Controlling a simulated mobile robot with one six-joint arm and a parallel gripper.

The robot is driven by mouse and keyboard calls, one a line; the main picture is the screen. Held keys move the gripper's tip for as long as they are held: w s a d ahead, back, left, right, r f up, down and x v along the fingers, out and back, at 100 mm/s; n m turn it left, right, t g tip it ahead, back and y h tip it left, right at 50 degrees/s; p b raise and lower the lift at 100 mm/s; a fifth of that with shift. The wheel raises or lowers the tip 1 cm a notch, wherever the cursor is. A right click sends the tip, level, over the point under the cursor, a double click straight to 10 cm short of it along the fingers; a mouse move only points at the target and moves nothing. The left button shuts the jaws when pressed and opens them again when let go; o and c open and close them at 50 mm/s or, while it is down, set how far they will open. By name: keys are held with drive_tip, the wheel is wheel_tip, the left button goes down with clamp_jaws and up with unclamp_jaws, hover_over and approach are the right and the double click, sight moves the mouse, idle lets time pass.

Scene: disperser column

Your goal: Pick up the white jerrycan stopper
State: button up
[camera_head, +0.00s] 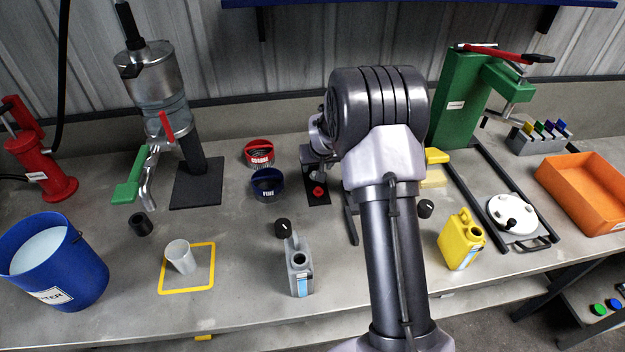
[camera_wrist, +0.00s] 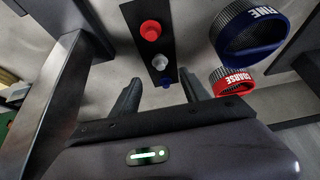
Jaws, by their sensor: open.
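The white stopper (camera_wrist: 160,62) stands on a narrow black strip (camera_wrist: 135,12), between a red stopper (camera_wrist: 150,30) and a blue stopper (camera_wrist: 166,82) in the wrist view. My gripper (camera_wrist: 163,83) is open and empty. Its two dark fingers point toward the strip, one on either side of its line, with the blue stopper showing between them and the white one just beyond. No finger visibly touches a stopper. In the head view, the red stopper (camera_head: 318,192) shows on the strip, while my arm hides most of the rest there.
Blue FINE (camera_wrist: 255,32) and red COARSE (camera_wrist: 232,80) sieves stand beside the strip. A metal bar (camera_wrist: 60,90) runs along the other side. A grey jerrycan (camera_head: 299,272) and a yellow jerrycan (camera_head: 459,243) stand near the table's front. A green press (camera_head: 458,100) stands at right.

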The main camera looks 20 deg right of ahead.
sight(315, 173)
drive_tip(key=b+x, duration=0.2)
drive_tip(key=x, duration=0.5)
drive_tip(key=shift+b, duration=0.35)
drive_tip(key=shift+s+r, duration=0.1)
drive_tip(key=shift+c, duration=0.2)
clamp_jaws()
